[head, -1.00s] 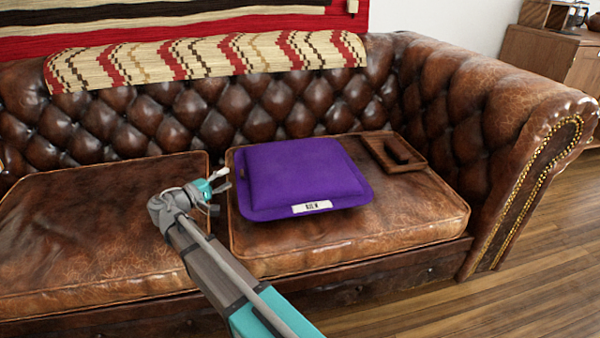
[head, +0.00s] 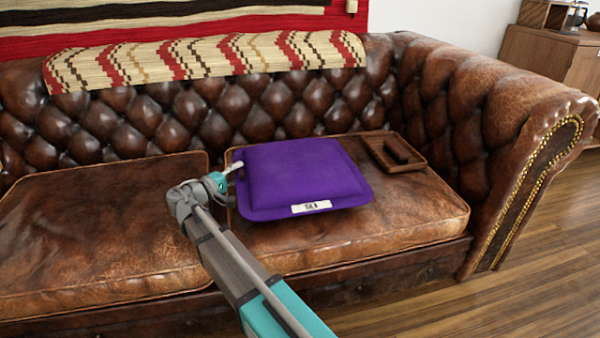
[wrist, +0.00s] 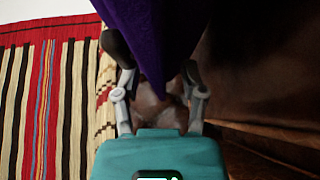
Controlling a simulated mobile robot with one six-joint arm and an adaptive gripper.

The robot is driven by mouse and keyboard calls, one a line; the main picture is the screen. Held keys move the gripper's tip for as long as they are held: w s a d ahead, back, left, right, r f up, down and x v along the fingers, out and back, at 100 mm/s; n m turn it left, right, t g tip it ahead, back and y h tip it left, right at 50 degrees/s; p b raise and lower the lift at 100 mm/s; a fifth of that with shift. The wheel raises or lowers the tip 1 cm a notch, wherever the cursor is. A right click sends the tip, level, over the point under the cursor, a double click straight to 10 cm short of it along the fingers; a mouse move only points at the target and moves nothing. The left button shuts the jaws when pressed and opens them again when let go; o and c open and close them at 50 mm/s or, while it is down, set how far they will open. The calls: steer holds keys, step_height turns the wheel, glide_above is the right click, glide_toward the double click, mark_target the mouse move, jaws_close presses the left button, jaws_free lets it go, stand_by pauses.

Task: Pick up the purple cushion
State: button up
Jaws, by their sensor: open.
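The purple cushion (head: 302,176) lies flat on the right seat of the brown leather sofa, with a white label on its front edge. My gripper (head: 236,168) is at the cushion's left edge. In the wrist view the gripper (wrist: 152,62) is open, and a corner of the cushion (wrist: 152,25) reaches down between its two fingers. I cannot tell whether the fingers touch the cushion. In the head view the gripper's far finger is partly hidden.
A brown wooden tray (head: 393,154) sits just right of the cushion on the sofa (head: 100,245). The tufted backrest stands behind, with a striped blanket (head: 200,60) over it. The left seat is clear. The padded armrest (head: 500,110) rises at the right.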

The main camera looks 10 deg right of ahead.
stand_by(0.3)
jaws_close()
stand_by(0.3)
